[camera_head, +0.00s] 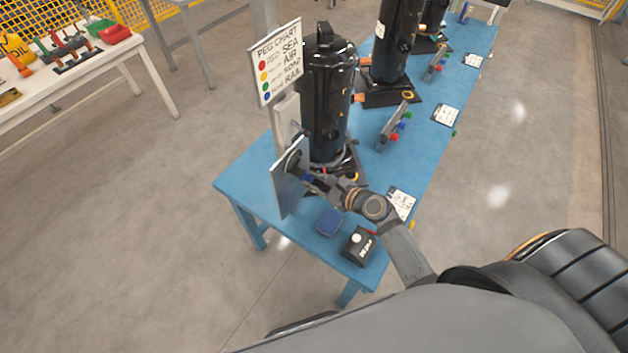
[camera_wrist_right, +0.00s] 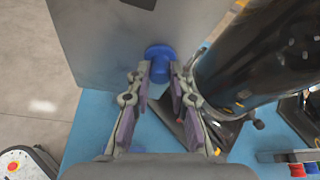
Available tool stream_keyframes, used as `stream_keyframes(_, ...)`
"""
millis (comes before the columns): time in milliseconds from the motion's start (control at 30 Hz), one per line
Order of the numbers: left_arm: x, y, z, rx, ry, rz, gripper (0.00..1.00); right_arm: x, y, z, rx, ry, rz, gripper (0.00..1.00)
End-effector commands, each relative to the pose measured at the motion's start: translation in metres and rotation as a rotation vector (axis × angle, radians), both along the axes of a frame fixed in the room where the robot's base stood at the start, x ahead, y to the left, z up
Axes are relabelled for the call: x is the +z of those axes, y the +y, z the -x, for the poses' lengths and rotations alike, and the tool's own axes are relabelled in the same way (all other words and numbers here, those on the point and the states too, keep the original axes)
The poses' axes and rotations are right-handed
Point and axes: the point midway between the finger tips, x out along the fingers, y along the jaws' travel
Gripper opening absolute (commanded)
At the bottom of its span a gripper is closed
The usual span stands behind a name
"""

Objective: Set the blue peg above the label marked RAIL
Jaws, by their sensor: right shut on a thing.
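My right gripper (camera_head: 318,184) is shut on the blue peg (camera_wrist_right: 160,62) at the near end of the blue table. In the right wrist view the peg sits between the fingertips (camera_wrist_right: 160,76), its wide round head against or very close to a grey upright board (camera_wrist_right: 95,45). Whether it touches cannot be told. The same board shows edge-on and tilted in the head view (camera_head: 289,180). Its labels, RAIL included, cannot be read. A peg chart (camera_head: 276,62) above pairs a blue dot with RAIL. My left gripper is not in view.
A black compressor (camera_head: 328,105) stands right beside the board and gripper. A blue pad (camera_head: 330,222) and a black box (camera_head: 359,246) lie at the table's near end. A rack with coloured pegs (camera_head: 394,124) and white cards (camera_head: 446,115) stand farther along the table (camera_head: 425,150).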

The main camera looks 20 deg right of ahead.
Motion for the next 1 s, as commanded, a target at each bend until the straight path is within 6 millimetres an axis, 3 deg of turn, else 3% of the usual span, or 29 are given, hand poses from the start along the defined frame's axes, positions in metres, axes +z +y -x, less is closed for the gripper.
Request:
stream_keyframes(267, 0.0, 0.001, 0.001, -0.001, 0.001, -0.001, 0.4, 0.0, -0.001, 0.002, 0.0, 0.0, 0.001, 0.0)
stream_keyframes(1000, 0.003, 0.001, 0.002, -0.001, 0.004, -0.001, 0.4, -0.001, -0.028, 0.036, 0.001, 0.001, 0.002, 0.0)
